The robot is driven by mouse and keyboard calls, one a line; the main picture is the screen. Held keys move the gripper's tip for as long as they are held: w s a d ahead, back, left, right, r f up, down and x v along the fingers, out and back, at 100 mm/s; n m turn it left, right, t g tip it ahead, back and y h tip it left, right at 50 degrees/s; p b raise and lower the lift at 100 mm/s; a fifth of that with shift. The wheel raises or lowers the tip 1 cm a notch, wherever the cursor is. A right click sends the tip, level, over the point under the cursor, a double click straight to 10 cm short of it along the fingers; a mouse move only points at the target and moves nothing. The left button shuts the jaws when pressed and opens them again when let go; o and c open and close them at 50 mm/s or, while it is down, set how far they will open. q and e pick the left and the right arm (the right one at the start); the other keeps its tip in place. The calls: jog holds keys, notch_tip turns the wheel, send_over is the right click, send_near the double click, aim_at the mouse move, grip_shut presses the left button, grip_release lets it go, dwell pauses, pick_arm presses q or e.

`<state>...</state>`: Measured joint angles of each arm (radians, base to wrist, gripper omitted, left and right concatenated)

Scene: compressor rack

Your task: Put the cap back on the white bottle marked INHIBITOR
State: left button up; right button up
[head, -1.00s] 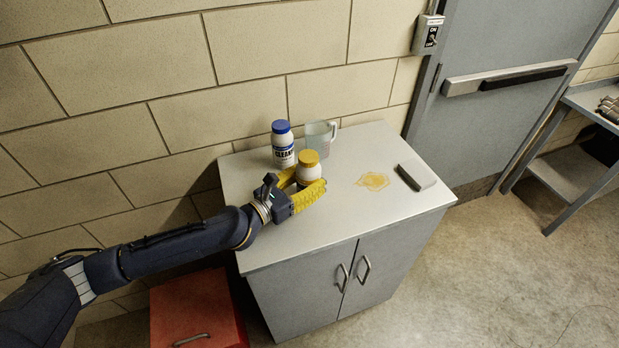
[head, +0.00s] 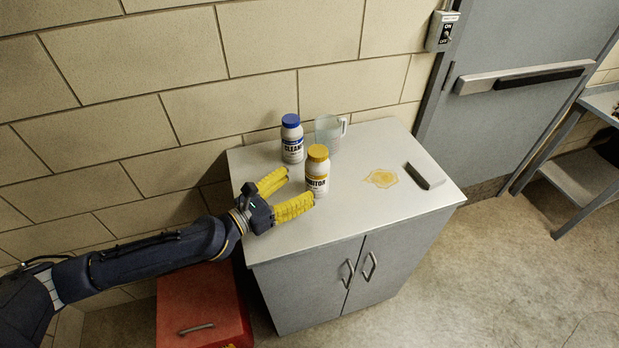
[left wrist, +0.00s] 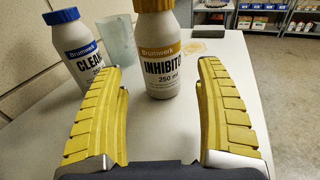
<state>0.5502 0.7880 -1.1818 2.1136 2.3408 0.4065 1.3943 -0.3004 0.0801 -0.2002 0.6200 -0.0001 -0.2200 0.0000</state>
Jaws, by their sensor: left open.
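The white INHIBITOR bottle (head: 317,176) stands upright on the cabinet top. A yellow cap (head: 318,152) sits on its neck; whether it is fully tightened I cannot tell. In the left wrist view the bottle (left wrist: 159,65) stands ahead, between the lines of the fingers, with its label facing me; its top is cut off by the frame. My left gripper (head: 282,194) is open and empty, its yellow fingers just left of the bottle and apart from it. The open fingers (left wrist: 160,115) also show in the left wrist view. My right gripper is out of view.
A white CLEANER bottle with a blue cap (head: 291,121) stands behind left, beside a clear measuring jug (head: 328,134). A yellowish spill (head: 381,178) and a dark-faced block (head: 424,176) lie to the right on the cabinet top (head: 350,212). A red box (head: 200,300) stands below.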

pick_arm(q)
jog(key=shift+v, duration=2.2)
